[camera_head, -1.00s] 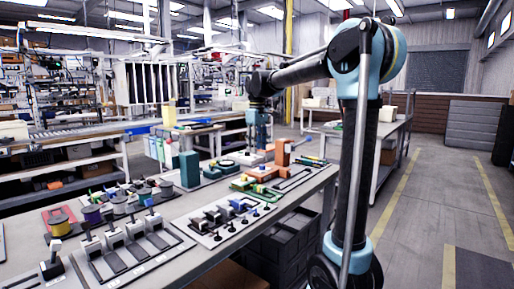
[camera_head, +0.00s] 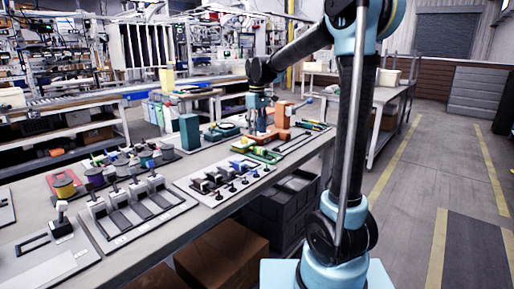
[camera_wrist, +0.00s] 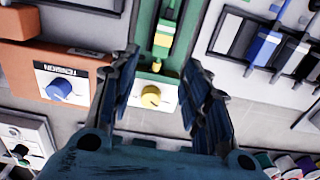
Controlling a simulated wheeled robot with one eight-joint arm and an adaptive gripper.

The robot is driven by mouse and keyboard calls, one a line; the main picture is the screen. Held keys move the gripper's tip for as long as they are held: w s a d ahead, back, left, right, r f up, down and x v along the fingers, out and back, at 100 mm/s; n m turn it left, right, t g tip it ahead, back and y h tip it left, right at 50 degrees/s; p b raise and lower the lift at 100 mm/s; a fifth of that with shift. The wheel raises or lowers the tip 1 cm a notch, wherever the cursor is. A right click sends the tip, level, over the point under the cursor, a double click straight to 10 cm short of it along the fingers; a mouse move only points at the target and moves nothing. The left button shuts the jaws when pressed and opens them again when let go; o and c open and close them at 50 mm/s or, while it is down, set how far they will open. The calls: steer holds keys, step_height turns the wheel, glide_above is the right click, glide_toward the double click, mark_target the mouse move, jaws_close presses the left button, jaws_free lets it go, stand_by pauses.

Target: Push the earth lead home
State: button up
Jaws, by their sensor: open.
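A green-and-yellow plug-like piece (camera_wrist: 164,38), likely the earth lead, lies lengthwise in the slot of a green fixture (camera_wrist: 146,58). A yellow knob (camera_wrist: 151,97) on a pale plate sits at the near end of that fixture. The green fixture also shows on the bench in the head view (camera_head: 262,155). My gripper (camera_wrist: 160,66) is open, its two fingers apart on either side of the fixture, with nothing between them that it grips. In the head view my gripper (camera_head: 258,122) points down near the orange block; its fingertips are too small to make out there.
An orange box (camera_wrist: 30,75) with a blue knob marked TENSION stands left of my fingers. A plate with blue, black and white clips (camera_wrist: 262,48) lies to the right. In the head view, a dark green block (camera_head: 189,131) stands behind and several levers (camera_head: 130,205) fill the nearer bench.

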mark_target(257, 147)
step_height(257, 147, down, 8)
steer(key=shift+f, duration=0.25)
stand_by(0.4)
jaws_close()
jaws_free()
